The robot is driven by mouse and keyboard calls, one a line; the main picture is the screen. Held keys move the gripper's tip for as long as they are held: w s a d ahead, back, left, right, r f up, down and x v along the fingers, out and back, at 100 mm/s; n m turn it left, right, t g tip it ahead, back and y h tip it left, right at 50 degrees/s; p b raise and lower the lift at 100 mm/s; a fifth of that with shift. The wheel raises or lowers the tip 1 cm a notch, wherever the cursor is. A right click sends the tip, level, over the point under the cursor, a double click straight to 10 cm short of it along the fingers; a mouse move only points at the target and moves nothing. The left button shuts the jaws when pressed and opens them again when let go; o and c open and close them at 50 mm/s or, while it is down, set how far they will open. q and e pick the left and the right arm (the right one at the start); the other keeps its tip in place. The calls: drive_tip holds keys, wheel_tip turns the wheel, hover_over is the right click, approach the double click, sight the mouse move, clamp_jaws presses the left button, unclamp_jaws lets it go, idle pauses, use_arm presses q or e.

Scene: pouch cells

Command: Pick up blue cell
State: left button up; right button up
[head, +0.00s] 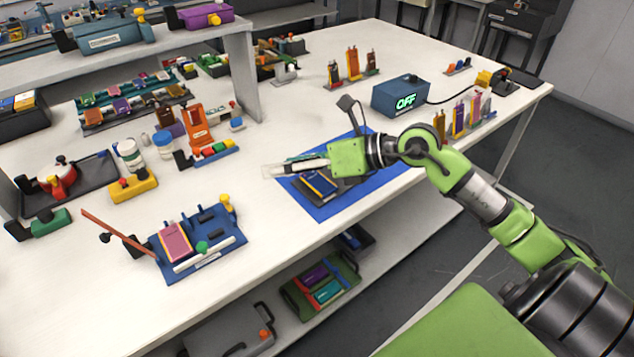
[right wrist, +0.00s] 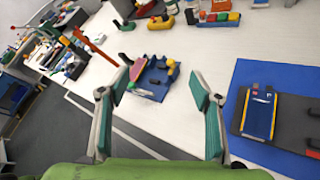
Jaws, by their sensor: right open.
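The blue cell (head: 319,184) is a flat blue pouch with yellow edges. It lies on a dark plate (head: 346,186) on a blue mat (head: 325,208). In the right wrist view the blue cell (right wrist: 259,113) is at the right, outside the space between my fingers. My right gripper (head: 292,168) is open and empty. In the head view it hangs above the mat's left side and partly covers the far end of the plate. In the right wrist view its two fingers (right wrist: 161,88) stand wide apart. My left gripper is not in view.
A blue fixture with a pink cell (head: 175,242) stands at the table's front left. A blue box reading OFF (head: 401,96) stands behind the mat. An orange stand (head: 197,124) and jars are at the left. White table between the fixture and mat is clear.

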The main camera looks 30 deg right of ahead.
drive_tip(key=d+f+g+h, duration=0.3)
drive_tip(key=d+h, duration=0.4)
drive_tip(key=d, duration=0.8)
drive_tip(key=p, duration=0.2)
approach(316, 180)
drive_tip(key=shift+w+d+f+n, duration=0.1)
drive_tip(key=shift+w+f+n, duration=0.2)
drive_tip(key=shift+w+f, duration=0.35)
drive_tip(key=shift+w+a+f, duration=0.25)
drive_tip(key=shift+w+f, duration=0.1)
drive_tip(key=shift+f, duration=0.05)
drive_tip(key=p+x, duration=0.1)
drive_tip(key=x, duration=0.3)
drive_tip(key=shift+a+f, duration=0.1)
drive_tip(key=shift+f, duration=0.2)
drive_tip(key=shift+s, duration=0.1)
drive_tip(key=shift+c, duration=0.4)
drive_tip(key=c, duration=1.1)
